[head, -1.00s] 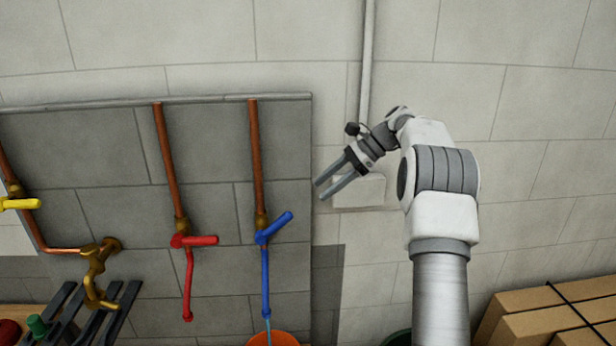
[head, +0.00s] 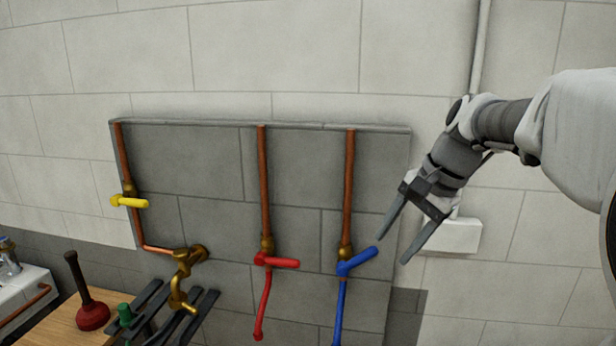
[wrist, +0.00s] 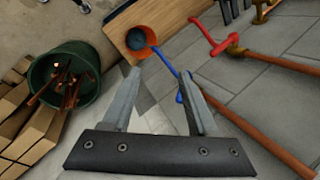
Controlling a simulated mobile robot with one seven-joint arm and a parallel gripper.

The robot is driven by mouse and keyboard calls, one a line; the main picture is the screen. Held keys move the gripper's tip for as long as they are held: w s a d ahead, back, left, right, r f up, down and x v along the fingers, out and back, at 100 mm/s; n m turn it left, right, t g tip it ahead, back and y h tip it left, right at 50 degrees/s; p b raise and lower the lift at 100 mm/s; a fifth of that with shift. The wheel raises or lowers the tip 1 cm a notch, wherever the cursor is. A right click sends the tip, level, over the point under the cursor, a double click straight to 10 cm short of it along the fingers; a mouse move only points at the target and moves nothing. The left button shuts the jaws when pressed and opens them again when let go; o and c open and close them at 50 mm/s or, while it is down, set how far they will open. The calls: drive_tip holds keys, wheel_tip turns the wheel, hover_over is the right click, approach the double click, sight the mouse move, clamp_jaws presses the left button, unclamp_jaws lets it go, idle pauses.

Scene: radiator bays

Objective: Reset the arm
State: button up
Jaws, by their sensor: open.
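My gripper (head: 392,238) is open and empty in the head view, its two grey fingers pointing down and to the left. It hangs in the air in front of the wall, just right of the blue valve handle (head: 357,262), and looks apart from it. My arm reaches in from the right edge of the picture. In the wrist view my gripper (wrist: 160,82) shows its two fingers spread wide with nothing between them.
A grey panel (head: 215,160) carries copper pipes, a yellow handle (head: 130,202), a red handle (head: 277,262) and a brass tap (head: 182,270). A plunger (head: 90,312) stands lower left. An orange bucket (wrist: 140,37) and green bin (wrist: 85,62) show in the wrist view.

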drive_tip(key=s+f+n+t+h, duration=0.1)
drive_tip(key=s+f+n, duration=0.1)
drive_tip(key=s, duration=0.4)
drive_tip(key=s+f+n+t+h+b, duration=0.1)
drive_tip(key=s+f+n, duration=0.2)
drive_tip(key=s, duration=0.4)
drive_tip(key=s+a+f+n+t+h, duration=0.1)
drive_tip(key=s+f+n, duration=0.2)
drive_tip(key=s, duration=0.4)
drive_tip(key=shift+s+n+h+b, duration=0.15)
drive_tip(key=shift+n+h+b, duration=0.2)
drive_tip(key=shift+n, duration=0.55)
